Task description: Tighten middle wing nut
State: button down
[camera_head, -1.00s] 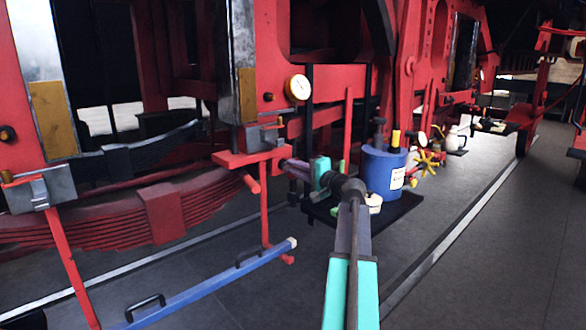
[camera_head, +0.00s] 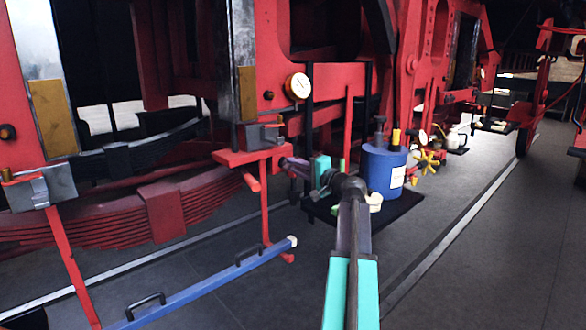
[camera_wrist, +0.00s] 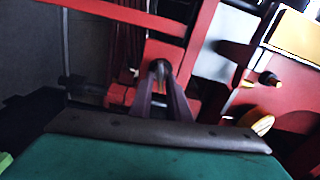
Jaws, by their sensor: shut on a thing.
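My gripper (camera_head: 287,163) reaches left to the red bracket (camera_head: 243,158) under the frame in the head view. In the wrist view, my gripper (camera_wrist: 159,80) has its two dark fingers closed around a small, dark, rounded piece, which looks like the wing nut (camera_wrist: 158,67). It sits in front of a red block (camera_wrist: 160,52). The fingers hide its sides, and its wings cannot be made out. In the head view the nut is hidden at the fingertips. A grey metal clamp block (camera_head: 262,136) sits on top of the bracket.
A similar grey block (camera_head: 40,189) stands on a red post at the left. A blue bar with handles (camera_head: 205,287) lies low in front. A blue canister (camera_head: 384,172) stands on a dark tray behind my arm. A round gauge (camera_head: 298,86) is above. Floor at right is clear.

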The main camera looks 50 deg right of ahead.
jog(key=shift+w+a+r, duration=0.1)
jog(key=shift+a, duration=0.1)
jog(key=c, duration=1.9)
grip_release()
jog(key=shift+w, duration=0.1)
jog(key=s, duration=0.4)
jog(key=s+b, duration=0.1)
jog(key=s, duration=0.4)
jog(key=s+a, duration=0.1)
jog(key=s, duration=0.4)
jog(key=shift+b, duration=0.3)
